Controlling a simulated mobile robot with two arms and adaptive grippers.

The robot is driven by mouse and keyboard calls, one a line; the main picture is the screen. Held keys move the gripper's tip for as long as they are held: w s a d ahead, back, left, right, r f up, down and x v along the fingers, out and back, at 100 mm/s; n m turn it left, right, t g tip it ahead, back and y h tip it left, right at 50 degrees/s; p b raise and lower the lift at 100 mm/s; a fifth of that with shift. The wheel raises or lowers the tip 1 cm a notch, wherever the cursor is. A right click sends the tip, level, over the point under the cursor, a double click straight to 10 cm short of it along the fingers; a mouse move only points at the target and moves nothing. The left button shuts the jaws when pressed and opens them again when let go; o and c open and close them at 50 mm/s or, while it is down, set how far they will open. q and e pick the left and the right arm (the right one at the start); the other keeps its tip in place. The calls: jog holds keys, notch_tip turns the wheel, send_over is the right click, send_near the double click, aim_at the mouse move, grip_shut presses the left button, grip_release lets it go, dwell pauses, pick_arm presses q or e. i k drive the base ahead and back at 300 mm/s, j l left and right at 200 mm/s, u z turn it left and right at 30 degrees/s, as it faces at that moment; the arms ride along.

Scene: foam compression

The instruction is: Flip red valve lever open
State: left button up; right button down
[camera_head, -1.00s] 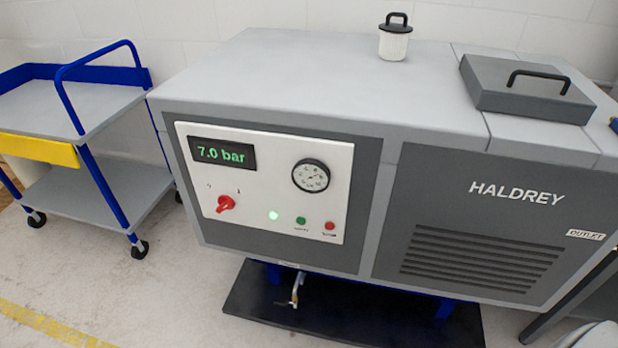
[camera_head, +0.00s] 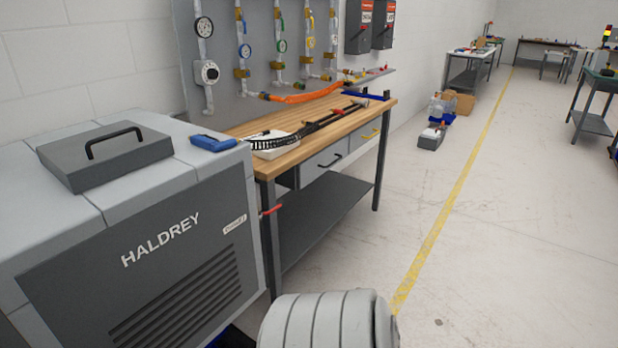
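Neither of my grippers is in view.
A wooden workbench (camera_head: 344,134) with a lower shelf stands right behind the lever. A wall panel (camera_head: 262,70) carries gauges, brass valves and an orange hose (camera_head: 305,95).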

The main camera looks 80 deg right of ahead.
aim_at(274, 209)
jog(key=l+z, duration=0.4)
jog(key=i+l+z, duration=0.15)
jog(key=z, duration=0.3)
jog(key=i+l+z, duration=0.2)
jog(key=l+z, duration=0.2)
jog(key=i+l+z, duration=0.15)
jog(key=z, duration=0.25)
jog(key=i+l+z, duration=0.1)
jog(key=i+l, duration=0.35)
jog(key=i+l+z, duration=0.1)
jog(key=i+l, duration=0.3)
jog(key=i, duration=0.25)
